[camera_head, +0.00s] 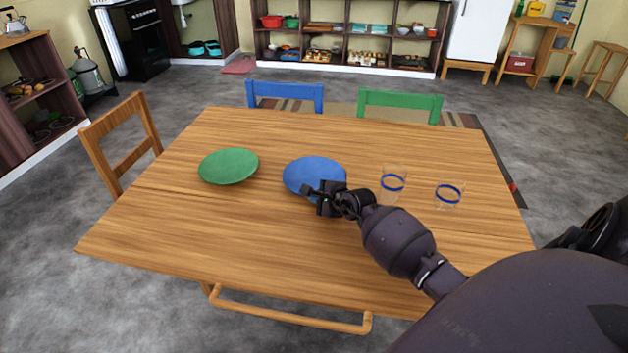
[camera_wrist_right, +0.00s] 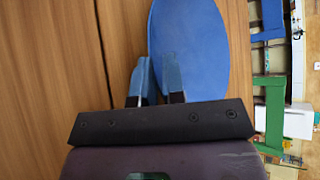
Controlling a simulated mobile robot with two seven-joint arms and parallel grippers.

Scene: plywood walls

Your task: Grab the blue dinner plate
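The blue dinner plate (camera_head: 312,170) lies on the wooden table right of the green plate, in the head view. My right gripper (camera_head: 312,192) is at its near edge and covers part of the rim. In the right wrist view the blue plate (camera_wrist_right: 195,45) fills the upper middle. The two fingertips of the right gripper (camera_wrist_right: 156,75) are close together at the plate's left rim, one on each side of the edge line. Whether they press on the rim cannot be told. My left gripper is not in view.
The green plate (camera_head: 229,166) lies to the left on the table (camera_head: 180,240). Two clear glasses with blue bands, one (camera_head: 392,183) and another (camera_head: 449,194), stand right of the blue plate, close to my right arm. Blue (camera_head: 285,91) and green (camera_head: 400,99) chairs are at the far side.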

